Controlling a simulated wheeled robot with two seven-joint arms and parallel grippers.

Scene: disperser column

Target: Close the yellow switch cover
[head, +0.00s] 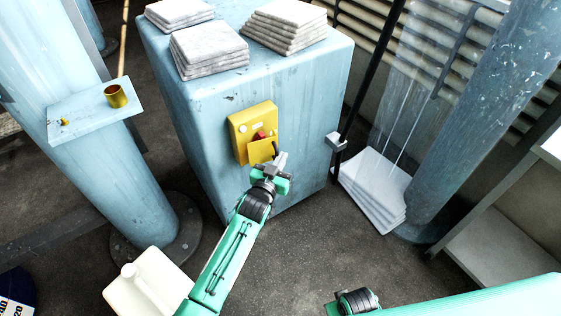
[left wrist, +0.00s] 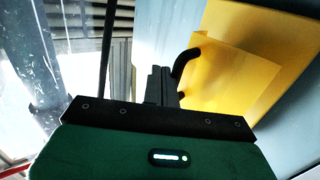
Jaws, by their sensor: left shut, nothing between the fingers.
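A yellow switch box (head: 240,126) is on the front of the pale blue cabinet. Its red knob (head: 258,135) shows above the yellow cover (head: 261,152), a flap at the lower part that stands open. A black curved handle (left wrist: 184,63) is on the cover, which fills the right of the left wrist view (left wrist: 235,75). My left gripper (head: 281,160) is shut and empty, just right of the cover. In the left wrist view its fingertips (left wrist: 161,82) are close beside the handle; I cannot tell whether they touch. My right gripper's fingers are out of view.
Stacks of pale slabs (head: 208,48) lie on the cabinet. A pillar with a shelf (head: 85,112) holding a gold cup (head: 116,96) stands left. A black pole (head: 358,95) and clear panels (head: 420,75) are right. A white jug (head: 150,285) is at the lower left.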

